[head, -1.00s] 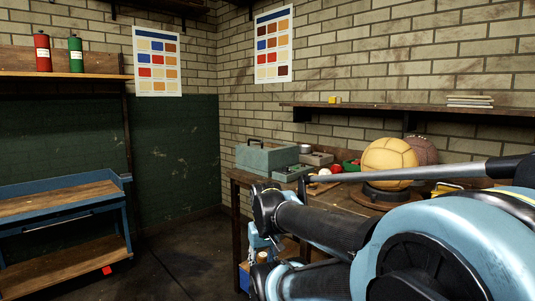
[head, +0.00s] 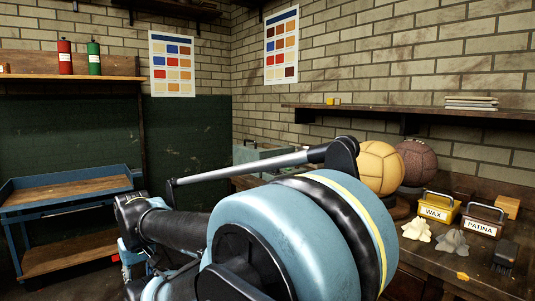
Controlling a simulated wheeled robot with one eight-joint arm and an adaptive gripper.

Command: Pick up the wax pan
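The wax pan (head: 434,210) is a yellow open box with a dark handle and a white label reading WAX. It stands on the wooden workbench (head: 425,262) at the right, beside a similar box labelled PATINA (head: 481,226). My blue and black arm fills the middle of the head view, left of the wax pan and apart from it in the picture. I cannot make out the fingers of my gripper; the far end of the arm is hidden behind its own links.
A yellow ball (head: 380,168) and a brown ball (head: 416,162) stand behind the wax pan. Crumpled cloths (head: 416,229), a brush (head: 504,254) and a wooden block (head: 507,206) lie around it. A blue cart (head: 68,186) stands left. A shelf (head: 420,112) overhangs the bench.

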